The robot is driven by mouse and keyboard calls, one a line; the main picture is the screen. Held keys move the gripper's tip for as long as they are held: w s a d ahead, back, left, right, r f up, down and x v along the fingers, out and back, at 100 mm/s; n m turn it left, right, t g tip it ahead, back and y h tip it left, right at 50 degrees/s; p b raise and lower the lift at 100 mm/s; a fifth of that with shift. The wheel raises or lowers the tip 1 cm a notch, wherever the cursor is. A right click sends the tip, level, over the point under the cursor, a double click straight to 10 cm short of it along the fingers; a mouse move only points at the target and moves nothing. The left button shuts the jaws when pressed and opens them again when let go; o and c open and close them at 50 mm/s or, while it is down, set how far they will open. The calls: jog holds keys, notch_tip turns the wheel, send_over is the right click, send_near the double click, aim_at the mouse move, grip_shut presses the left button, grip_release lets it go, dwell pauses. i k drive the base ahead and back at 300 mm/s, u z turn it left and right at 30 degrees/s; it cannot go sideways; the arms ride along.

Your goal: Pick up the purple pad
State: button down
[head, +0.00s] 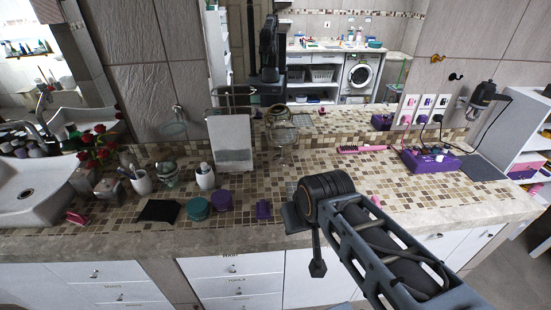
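A small purple block-like thing (263,210) stands near the front edge of the tiled counter and best fits the purple pad. A round purple thing (222,200) sits to its left, beside a round teal one (198,208). From this view I cannot be sure which is called the pad. My arm reaches in from the lower right, and its dark end with my gripper (305,238) is at the counter's front edge, right of the small purple thing and apart from it. The wrist partly hides the fingers, and their opening is unclear.
The mosaic counter (330,175) has free room behind my wrist. A black pouch (159,211), a white cup (205,176) and red roses (98,141) stand left. A purple box (430,162) with plugs and a pink comb (362,149) lie right. A mirror backs the counter.

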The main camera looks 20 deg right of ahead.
aim_at(263, 208)
jog(key=k, duration=1.25)
jog(key=u, duration=0.55)
jog(key=i, duration=1.5)
jog(key=z, duration=0.55)
